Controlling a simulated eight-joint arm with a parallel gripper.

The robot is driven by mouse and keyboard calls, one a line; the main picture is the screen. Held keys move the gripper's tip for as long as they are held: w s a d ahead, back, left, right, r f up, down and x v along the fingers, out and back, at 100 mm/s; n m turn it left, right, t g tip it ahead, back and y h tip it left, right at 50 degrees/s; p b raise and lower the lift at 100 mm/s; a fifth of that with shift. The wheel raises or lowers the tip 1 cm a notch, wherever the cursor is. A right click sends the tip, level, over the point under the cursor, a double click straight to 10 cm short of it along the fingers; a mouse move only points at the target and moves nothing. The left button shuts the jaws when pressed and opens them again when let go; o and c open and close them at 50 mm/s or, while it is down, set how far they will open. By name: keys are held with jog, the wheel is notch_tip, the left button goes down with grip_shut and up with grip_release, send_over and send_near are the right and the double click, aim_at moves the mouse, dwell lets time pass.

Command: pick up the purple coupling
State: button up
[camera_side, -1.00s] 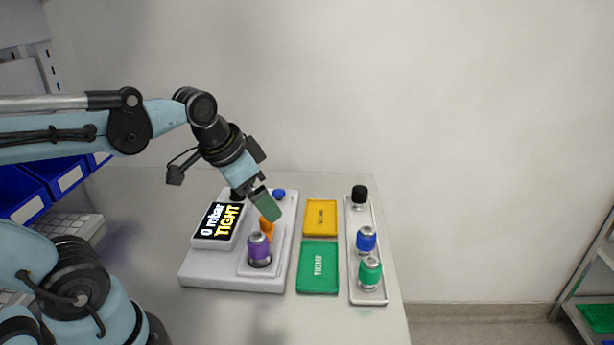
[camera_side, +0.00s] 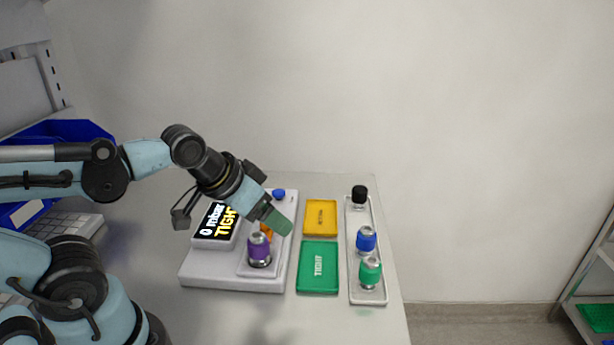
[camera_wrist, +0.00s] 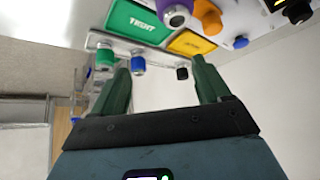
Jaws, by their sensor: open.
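The purple coupling (camera_side: 259,248) stands upright on the right part of the grey test unit, with a silver top and a dark ring at its base. In the wrist view the purple coupling (camera_wrist: 176,12) is at the top edge, partly cut off. My gripper (camera_side: 279,226) is above and to the right of the coupling in the side view, angled down to the right and apart from it. In the wrist view my gripper (camera_wrist: 160,75) shows two green fingers spread wide with nothing between them.
The grey test unit (camera_side: 225,283) carries a display reading "0 mbar TIGHT", an orange part (camera_side: 266,232) and a blue knob (camera_side: 279,194). Right of it lie a yellow tray (camera_side: 320,217) and green tray (camera_side: 318,267). A rack (camera_side: 367,298) holds black, blue and green couplings.

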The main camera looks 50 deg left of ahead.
aim_at(258, 235)
dwell(0.3)
jog(key=r+m+g, duration=0.1)
jog(key=a+m+g, duration=0.1)
jog(key=g, duration=0.1)
jog(key=shift+w+r, duration=0.1)
jog(key=shift+r, duration=0.25)
jog(key=f+m+g, duration=0.1)
jog(key=f+g, duration=0.1)
jog(key=a+f+m+g, duration=0.1)
jog(key=f+g, duration=0.1)
jog(key=shift+s+f, duration=0.2)
jog(key=shift+f, duration=0.15)
jog(key=shift+a+f, duration=0.15)
jog(key=shift+f, duration=0.75)
jog(key=shift+a+f, duration=0.15)
jog(key=shift+f, duration=1.6)
